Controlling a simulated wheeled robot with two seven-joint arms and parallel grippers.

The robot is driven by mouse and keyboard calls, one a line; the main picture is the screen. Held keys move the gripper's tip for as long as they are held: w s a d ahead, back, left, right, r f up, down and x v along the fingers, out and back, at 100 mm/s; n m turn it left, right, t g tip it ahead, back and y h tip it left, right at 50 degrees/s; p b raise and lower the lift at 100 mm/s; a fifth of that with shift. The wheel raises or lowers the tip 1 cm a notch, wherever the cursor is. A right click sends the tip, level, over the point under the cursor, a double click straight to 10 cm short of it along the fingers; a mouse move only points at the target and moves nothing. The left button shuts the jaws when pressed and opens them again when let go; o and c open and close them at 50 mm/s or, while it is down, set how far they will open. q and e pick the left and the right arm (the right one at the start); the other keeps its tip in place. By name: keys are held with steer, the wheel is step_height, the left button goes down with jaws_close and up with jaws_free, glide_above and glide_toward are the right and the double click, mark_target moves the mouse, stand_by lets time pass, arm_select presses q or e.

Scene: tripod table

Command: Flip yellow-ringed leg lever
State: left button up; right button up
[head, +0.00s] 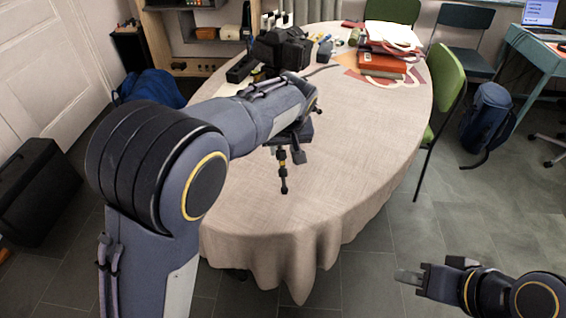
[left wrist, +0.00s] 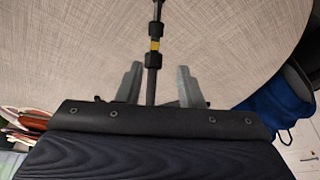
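A black tripod leg (left wrist: 153,83) with a yellow ring (left wrist: 154,45) runs up the middle of the left wrist view. Dark clamp collars (left wrist: 154,29) sit above and below the ring; I cannot make out which way a lever points. In the head view the leg (head: 283,172) shows below my left forearm, over the tablecloth. My left gripper (left wrist: 158,76) is open, with one grey finger on each side of the leg and a gap on both sides. My arm hides most of the tripod in the head view. My right gripper (head: 408,277) is at the lower right, away from the table; its opening is unclear.
The oval table (head: 370,140) has a beige cloth, bare on its near right side. Black gear (head: 283,50), red books (head: 382,62) and small items lie at the back. A green chair (head: 446,80) stands at the right edge, with a blue backpack (head: 487,115) beyond.

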mark_target(283, 162)
arm_select(q)
steer(key=x, duration=0.8)
steer(key=shift+w+d, duration=0.25)
steer(key=shift+d, duration=0.15)
